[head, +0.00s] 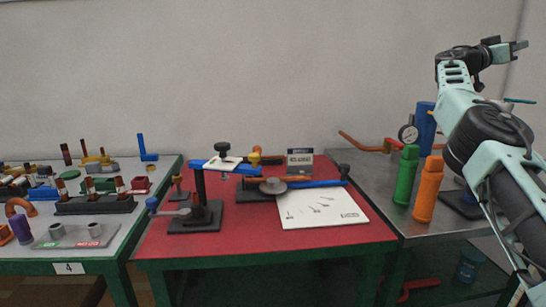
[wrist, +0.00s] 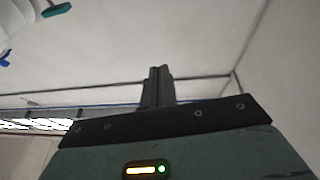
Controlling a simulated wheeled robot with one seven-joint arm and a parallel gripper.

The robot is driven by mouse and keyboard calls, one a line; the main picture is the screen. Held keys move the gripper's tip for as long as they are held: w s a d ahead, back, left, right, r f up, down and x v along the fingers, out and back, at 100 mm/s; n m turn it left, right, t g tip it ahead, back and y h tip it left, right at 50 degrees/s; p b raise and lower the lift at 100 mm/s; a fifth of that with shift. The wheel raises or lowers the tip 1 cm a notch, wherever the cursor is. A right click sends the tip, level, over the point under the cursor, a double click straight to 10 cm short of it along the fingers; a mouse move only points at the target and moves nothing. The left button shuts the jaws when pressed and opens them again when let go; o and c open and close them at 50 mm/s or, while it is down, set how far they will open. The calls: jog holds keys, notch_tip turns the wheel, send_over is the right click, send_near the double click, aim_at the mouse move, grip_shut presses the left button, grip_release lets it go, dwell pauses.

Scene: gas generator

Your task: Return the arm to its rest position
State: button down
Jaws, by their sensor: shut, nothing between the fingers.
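My gripper (head: 519,46) is at the upper right of the head view, raised high above the grey metal table and pointing right. In the wrist view its two dark fingers (wrist: 157,85) are together, with nothing between them. My arm rises along the right edge of the head view, bent at the elbow, and touches nothing that I can see.
A red-topped table (head: 376,232) with a blue-armed fixture (head: 205,190) stands in the middle. A grey table (head: 455,222) at right holds a green bottle (head: 406,175), an orange bottle (head: 428,190) and a gauge (head: 408,134). A cluttered table (head: 22,262) stands left.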

jog(key=s+d+f+y, duration=0.7)
jog(key=s+d+f, duration=0.35)
jog(key=s, duration=0.25)
jog(key=s+a+f+n+t+y, duration=0.3)
jog(key=a+f+n+y, duration=0.5)
jog(key=a+f, duration=1.1)
jog(key=s+a+f+n+y, duration=0.2)
jog(key=a+f, duration=0.2)
jog(key=a, duration=0.3)
jog(key=s+a+f+n+y, duration=0.2)
jog(key=a+f, duration=0.2)
jog(key=a, duration=0.4)
jog(key=s+a+f+n+g+y+b, duration=0.1)
jog(key=s+a+f+n+b, duration=0.35)
jog(key=s+a, duration=0.55)
jog(key=s+a+f+n+y+b, duration=0.1)
jog(key=s+a+f+n+b, duration=0.45)
jog(key=a, duration=0.75)
jog(key=s+a+f+n+g+y+b, duration=0.15)
jog(key=s+a+n, duration=0.25)
jog(key=s+a, duration=0.65)
notch_tip(320, 180, up, 23)
jog(key=p, duration=2.4)
jog(key=shift+a+r+m+p, duration=0.15)
jog(key=shift+a+m+p, duration=0.15)
jog(key=shift+p, duration=0.1)
